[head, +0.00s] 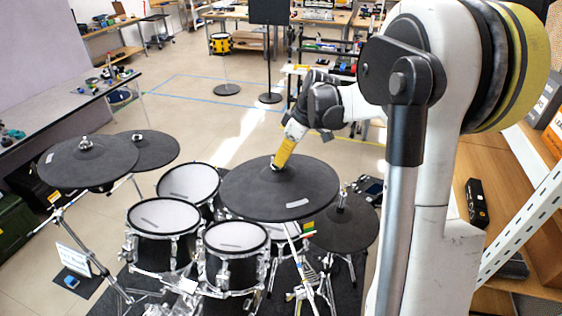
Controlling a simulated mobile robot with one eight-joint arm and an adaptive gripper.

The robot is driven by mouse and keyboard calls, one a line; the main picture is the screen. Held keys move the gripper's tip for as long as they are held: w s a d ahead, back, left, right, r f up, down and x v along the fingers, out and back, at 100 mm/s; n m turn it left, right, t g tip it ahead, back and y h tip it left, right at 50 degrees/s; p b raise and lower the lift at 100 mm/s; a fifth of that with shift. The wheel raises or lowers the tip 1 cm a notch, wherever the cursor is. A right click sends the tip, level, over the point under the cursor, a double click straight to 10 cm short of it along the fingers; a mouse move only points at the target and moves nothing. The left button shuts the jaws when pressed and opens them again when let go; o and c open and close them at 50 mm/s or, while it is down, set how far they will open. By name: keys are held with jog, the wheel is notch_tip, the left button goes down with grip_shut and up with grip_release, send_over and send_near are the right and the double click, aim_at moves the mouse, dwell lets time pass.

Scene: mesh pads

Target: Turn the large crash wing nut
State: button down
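A large black cymbal pad (245,200) with a pale label stands at the centre of the drum kit, tilted slightly on its stand. My gripper (279,164), with a yellow section above its fingertips, reaches down from the upper right to the centre of this pad. Its tips are at the top of the stand, where a small bit of metal shows. The wing nut there is mostly hidden by the fingers, and I cannot tell whether they are closed on it.
Another black cymbal pad (70,165) stands at the left, with a smaller one (152,150) behind it. White drum pads (165,214) stand below and left of my gripper. A smaller black pad (342,232) is at the right. Open floor (180,105) lies behind the kit.

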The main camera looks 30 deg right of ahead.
jog(key=shift+n, duration=0.5)
jog(key=c, duration=1.6)
grip_release()
jog(key=shift+o, duration=0.2)
jog(key=shift+d+r, duration=0.1)
jog(key=v, duration=1.2)
jog(key=shift+w, duration=0.2)
jog(key=shift+d, duration=0.1)
